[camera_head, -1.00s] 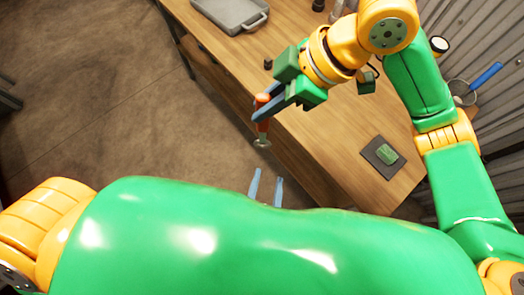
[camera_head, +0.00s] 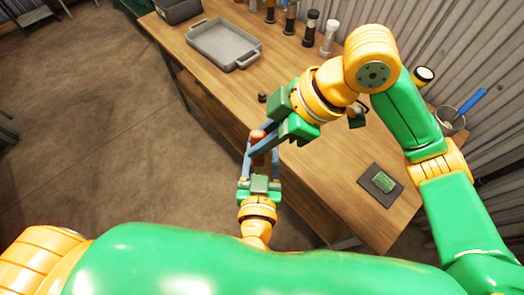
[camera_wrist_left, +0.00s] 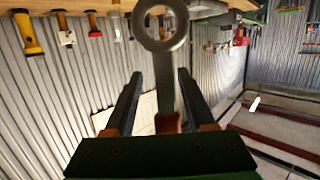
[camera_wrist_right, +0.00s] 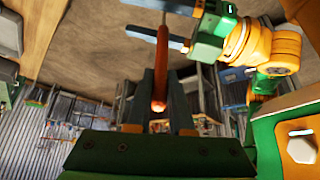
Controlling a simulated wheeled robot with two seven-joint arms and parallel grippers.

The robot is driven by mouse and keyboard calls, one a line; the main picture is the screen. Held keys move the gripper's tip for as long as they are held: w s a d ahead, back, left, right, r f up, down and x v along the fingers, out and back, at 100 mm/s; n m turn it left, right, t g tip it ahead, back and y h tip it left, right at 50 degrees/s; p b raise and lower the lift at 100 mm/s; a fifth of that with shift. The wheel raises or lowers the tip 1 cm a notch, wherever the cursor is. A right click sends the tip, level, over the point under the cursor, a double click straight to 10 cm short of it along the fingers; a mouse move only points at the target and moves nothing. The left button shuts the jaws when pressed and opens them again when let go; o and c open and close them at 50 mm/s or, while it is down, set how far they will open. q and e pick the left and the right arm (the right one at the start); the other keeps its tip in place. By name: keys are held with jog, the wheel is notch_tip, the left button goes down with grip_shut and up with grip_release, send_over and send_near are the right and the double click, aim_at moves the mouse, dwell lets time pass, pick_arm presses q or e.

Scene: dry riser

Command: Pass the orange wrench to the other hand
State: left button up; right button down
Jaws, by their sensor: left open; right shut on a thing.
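The orange wrench (camera_head: 258,135) is held by my right gripper (camera_head: 262,139), shut on its orange handle, beyond the near bench edge. The handle also shows between the right fingers in the right wrist view (camera_wrist_right: 160,75). My left gripper (camera_head: 262,153) is open, fingers pointing up toward the right one, with the wrench between or close to them. In the left wrist view, the grey ring end of the wrench (camera_wrist_left: 164,30) rises in front of the open fingers, with the shaft between them. Whether a left finger touches it cannot be told.
The wooden bench (camera_head: 330,170) carries a grey tray (camera_head: 222,44), a small dark knob-like piece (camera_head: 262,97), several bottles at the back and a dark pad (camera_head: 381,186) with a green block. A mug (camera_head: 450,120) stands at the right.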

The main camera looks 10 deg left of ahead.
pick_arm(q)
grip_shut()
jog(key=shift+d, duration=0.1)
dwell(0.9)
pick_arm(e)
jog(key=shift+r, duration=0.1)
jog(key=c, duration=0.7)
grip_release()
